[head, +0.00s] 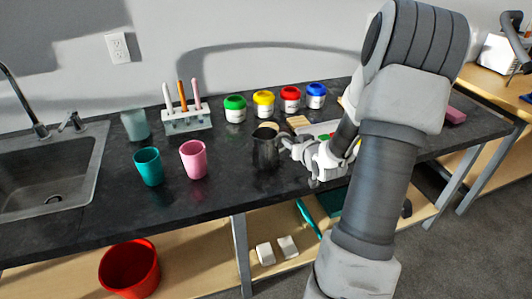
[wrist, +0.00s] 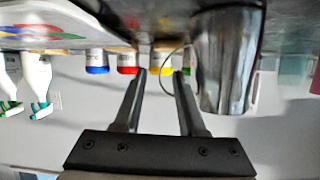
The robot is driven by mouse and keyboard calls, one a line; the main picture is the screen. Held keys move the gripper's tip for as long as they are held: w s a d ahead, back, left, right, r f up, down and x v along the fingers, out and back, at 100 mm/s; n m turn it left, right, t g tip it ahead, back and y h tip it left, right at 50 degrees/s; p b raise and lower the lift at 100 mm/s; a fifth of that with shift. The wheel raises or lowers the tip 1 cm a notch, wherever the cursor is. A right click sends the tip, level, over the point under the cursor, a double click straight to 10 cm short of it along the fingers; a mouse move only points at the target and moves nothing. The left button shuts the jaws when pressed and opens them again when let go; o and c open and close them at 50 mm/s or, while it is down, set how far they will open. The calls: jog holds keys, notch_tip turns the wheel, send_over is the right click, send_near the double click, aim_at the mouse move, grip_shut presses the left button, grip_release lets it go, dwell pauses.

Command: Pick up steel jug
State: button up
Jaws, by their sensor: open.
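The steel jug (head: 265,150) is dark and shiny and stands upright on the black counter, right of the pink cup. My gripper (head: 287,143) is just right of the jug, at its handle side, with the arm reaching in from the right. In the wrist view, which is upside down, the jug (wrist: 229,62) is on the right. My open gripper (wrist: 161,74) has two fingers apart and nothing clamped. The jug's thin handle curves around the right finger's tip and into the gap between the fingers. I cannot tell whether they touch.
Teal (head: 148,167) and pink (head: 193,160) cups stand left of the jug. Green (head: 235,110), yellow (head: 264,105), red (head: 290,100) and blue (head: 316,96) paint jars line up behind. A marker rack (head: 187,120) and sink (head: 45,175) are farther left.

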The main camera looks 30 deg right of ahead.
jog(key=shift+x, duration=1.05)
grip_shut()
jog(key=shift+d, duration=0.1)
dwell(0.5)
